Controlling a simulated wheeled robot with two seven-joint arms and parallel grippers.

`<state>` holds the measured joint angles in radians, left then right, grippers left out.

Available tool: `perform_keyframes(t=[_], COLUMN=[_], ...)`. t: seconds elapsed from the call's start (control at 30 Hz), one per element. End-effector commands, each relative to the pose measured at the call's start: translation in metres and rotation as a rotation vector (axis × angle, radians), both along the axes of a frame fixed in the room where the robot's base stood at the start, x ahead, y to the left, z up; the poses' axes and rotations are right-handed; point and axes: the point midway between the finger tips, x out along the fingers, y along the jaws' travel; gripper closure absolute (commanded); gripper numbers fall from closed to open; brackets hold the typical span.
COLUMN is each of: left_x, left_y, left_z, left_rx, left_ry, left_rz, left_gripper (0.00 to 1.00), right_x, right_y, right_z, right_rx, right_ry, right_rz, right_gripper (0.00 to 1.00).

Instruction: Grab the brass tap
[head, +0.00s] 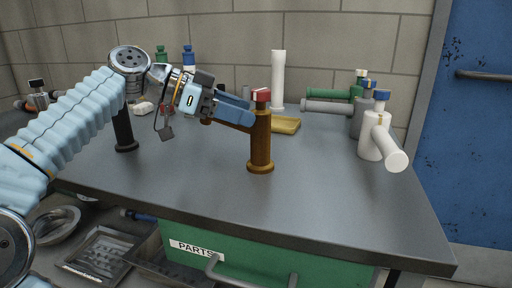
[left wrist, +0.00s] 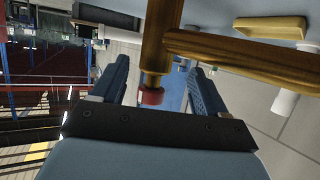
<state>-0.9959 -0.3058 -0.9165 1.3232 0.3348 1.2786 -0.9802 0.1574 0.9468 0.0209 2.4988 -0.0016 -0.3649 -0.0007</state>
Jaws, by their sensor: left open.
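The brass tap (head: 261,147) stands upright on the grey worktop, with a round base and a red cap (head: 262,95) on top. Its spout is partly hidden behind my left gripper in the head view. My left gripper (head: 249,113) is open at the tap's upper part, just below the red cap. In the left wrist view the brass tap (left wrist: 157,45) comes down between the two open fingers, and its spout runs off to the right. I cannot tell whether either finger touches it. My right gripper is not in view.
A yellow dish (head: 285,125) and white cylinder (head: 278,80) are behind. A black post (head: 124,130) stands left. The front worktop is clear above a green drawer (head: 240,252).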

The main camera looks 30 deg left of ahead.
Motion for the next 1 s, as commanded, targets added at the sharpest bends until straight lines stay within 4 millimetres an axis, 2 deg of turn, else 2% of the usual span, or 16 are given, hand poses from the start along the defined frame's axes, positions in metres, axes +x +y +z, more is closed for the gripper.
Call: perform_keyframes(t=[0.3,0.6,1.0], left_x=[0.022,0.026,0.026], left_y=[-0.034,-0.037,-0.037], left_z=[-0.022,-0.024,-0.025], left_rx=[0.001,0.001,0.001], left_ry=[0.002,0.001,0.002], left_rz=[-0.002,0.000,0.000], left_gripper=[0.26,0.28,0.89], right_x=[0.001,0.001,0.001], right_y=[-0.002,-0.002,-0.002], right_z=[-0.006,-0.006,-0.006], right_rx=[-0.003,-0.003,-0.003], right_ry=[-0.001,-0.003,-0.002], right_rz=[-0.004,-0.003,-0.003], right_gripper=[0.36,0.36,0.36])
